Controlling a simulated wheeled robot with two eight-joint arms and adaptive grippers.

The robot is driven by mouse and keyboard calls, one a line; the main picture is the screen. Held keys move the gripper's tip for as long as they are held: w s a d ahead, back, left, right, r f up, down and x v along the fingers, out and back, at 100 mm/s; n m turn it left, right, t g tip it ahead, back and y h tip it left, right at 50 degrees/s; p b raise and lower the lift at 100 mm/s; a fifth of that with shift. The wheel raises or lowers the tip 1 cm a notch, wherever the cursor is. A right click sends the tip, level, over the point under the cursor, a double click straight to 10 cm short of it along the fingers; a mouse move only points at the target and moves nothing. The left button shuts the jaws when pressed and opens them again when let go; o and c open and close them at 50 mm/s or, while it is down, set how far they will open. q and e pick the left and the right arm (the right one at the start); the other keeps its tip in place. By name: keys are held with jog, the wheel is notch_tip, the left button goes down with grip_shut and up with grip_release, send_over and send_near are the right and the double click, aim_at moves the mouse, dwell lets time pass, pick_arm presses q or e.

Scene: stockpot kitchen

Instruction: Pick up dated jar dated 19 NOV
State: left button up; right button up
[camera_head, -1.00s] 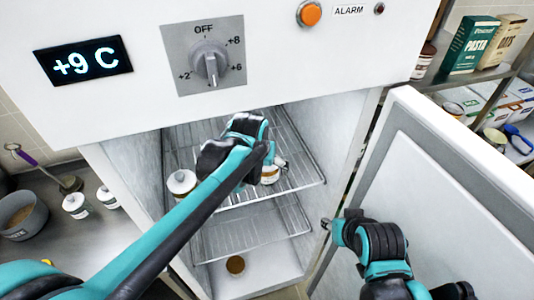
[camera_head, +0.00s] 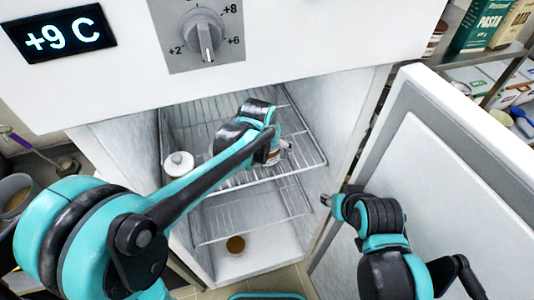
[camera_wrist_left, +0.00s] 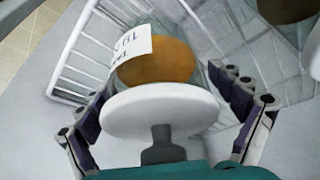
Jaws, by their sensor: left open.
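A jar (camera_wrist_left: 158,62) with brown contents, a white lid and a white label fills the middle of the left wrist view. The label's upside-down print seems to include "19"; the rest is hard to read. My left gripper (camera_wrist_left: 160,90) is open, with its fingers on both sides of this jar. In the head view my left arm reaches into the fridge over the upper wire shelf, and the jar (camera_head: 273,158) shows partly behind the gripper. A second white-lidded jar (camera_head: 179,164) stands left on that shelf. My right gripper (camera_head: 326,199) is by the open door; its jaws are unclear.
The wire shelf (camera_head: 305,152) and fridge side walls surround my left gripper. The open door (camera_head: 440,190) is at right. A grey pot (camera_head: 14,195) is at far left.

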pick_arm(q)
jog(key=c, duration=1.7)
jog(key=shift+r, duration=0.1)
